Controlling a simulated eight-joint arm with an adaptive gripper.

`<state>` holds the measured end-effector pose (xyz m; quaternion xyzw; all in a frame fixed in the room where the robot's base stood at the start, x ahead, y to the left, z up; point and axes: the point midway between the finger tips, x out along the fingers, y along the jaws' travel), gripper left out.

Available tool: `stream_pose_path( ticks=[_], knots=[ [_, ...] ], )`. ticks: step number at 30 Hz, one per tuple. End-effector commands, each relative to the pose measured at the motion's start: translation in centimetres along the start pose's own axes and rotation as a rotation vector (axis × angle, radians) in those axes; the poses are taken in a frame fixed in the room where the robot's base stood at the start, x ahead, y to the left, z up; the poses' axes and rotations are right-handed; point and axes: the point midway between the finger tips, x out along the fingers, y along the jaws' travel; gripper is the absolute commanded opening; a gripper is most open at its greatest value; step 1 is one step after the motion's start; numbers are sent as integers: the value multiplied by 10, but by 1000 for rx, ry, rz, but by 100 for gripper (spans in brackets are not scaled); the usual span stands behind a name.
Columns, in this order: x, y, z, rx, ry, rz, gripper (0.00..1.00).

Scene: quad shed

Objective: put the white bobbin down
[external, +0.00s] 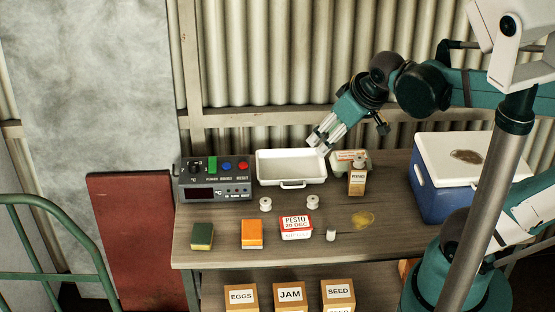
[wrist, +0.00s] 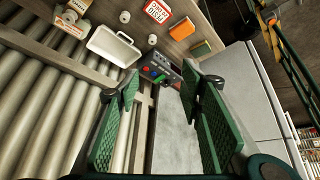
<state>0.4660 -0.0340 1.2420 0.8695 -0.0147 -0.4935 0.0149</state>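Two small white bobbins stand apart on the wooden table, the left one (external: 265,204) in front of the white tray and the right one (external: 312,201) behind the pesto tub. They also show in the wrist view, one nearer the tray (wrist: 125,16) and one lower (wrist: 152,39). My gripper (external: 318,141) is above the tray's back right area, clear of the bobbins. In the wrist view its green-padded fingers (wrist: 160,76) are wide apart with nothing between them.
The white tray (external: 291,181) stands beside a grey control box (external: 214,194). A pesto tub (external: 296,235), a small white cylinder (external: 331,235), an orange block (external: 252,240) and a green-topped sponge (external: 202,240) stand along the front. A blue cooler (external: 435,200) fills the right.

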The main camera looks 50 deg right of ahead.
Motion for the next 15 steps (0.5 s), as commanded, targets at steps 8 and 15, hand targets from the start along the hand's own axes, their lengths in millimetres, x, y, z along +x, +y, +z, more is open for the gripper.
stream_pose_path(
  ticks=[8,15],
  knots=[
    [-15,-27,18,8,63,-30,38],
    [-19,-34,23,13,82,-40,38]
  ],
)
